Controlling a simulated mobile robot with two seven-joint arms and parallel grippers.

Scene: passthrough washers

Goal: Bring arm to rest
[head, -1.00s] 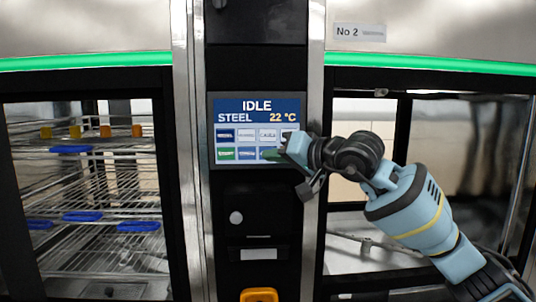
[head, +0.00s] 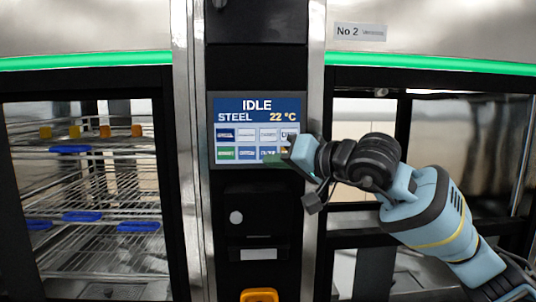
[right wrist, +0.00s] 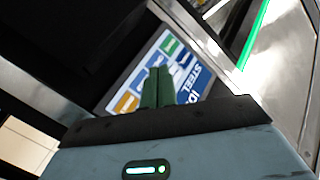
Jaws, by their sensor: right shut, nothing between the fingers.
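My right gripper (head: 284,154) is in front of the lower right corner of the control screen (head: 256,106). The screen reads IDLE, STEEL and 22 °C above two rows of small tiles. In the right wrist view the green fingers of the gripper (right wrist: 157,88) are together with nothing between them, and the screen (right wrist: 180,62) shows tilted behind them. I cannot tell whether the fingertips touch the screen. My right arm comes in from the lower right. My left gripper is not in view.
A washer chamber with wire racks (head: 110,190) and blue clips is behind glass at left. A second chamber is at right, partly behind my arm. Steel posts flank the panel.

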